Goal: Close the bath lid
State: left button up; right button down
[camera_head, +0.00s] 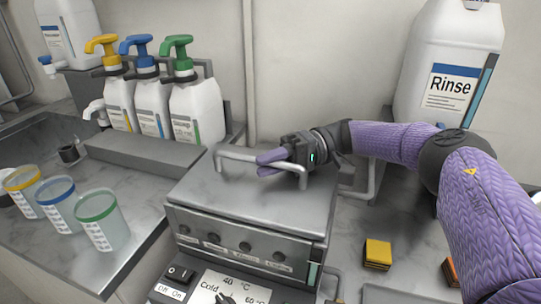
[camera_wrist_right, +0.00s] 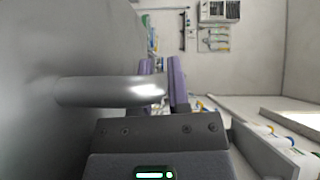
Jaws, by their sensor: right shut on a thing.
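The bath (camera_head: 243,243) is a grey metal box with a control panel at its front. Its lid (camera_head: 245,196) lies flat over the top, and a bar handle (camera_head: 240,156) stands at the lid's back part. My right gripper (camera_head: 268,163) reaches in from the right and is shut on the handle, near its right end. In the right wrist view the handle bar (camera_wrist_right: 115,91) runs between the two purple fingers (camera_wrist_right: 162,85). The lid's back edge is partly hidden by my arm. My left gripper is not in view.
Pump bottles with yellow, blue and green tops (camera_head: 150,100) stand behind a grey ledge on the left. Several cups with coloured rims (camera_head: 102,220) stand at the front left. A Rinse canister (camera_head: 450,75) stands at the back right. A yellow block (camera_head: 377,254) lies right of the bath.

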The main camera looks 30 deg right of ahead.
jog(key=shift+f, duration=0.2)
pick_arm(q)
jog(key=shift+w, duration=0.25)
pick_arm(e)
jog(key=c, duration=0.6)
grip_release()
jog(key=shift+r, duration=0.1)
jog(key=d+b, duration=0.6)
jog(key=shift+s+d+f, duration=0.1)
jog(key=shift+s+f, duration=0.05)
jog(key=shift+f, duration=0.15)
jog(key=shift+d+r+b, duration=0.1)
jog(key=shift+d+b, duration=0.2)
jog(key=shift+s+d+r, duration=0.15)
jog(key=shift+d+r, duration=0.15)
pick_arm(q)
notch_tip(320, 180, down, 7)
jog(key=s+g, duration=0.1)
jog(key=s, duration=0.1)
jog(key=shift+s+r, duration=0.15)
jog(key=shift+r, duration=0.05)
pick_arm(e)
jog(key=shift+r, duration=0.1)
jog(key=shift+r, duration=0.1)
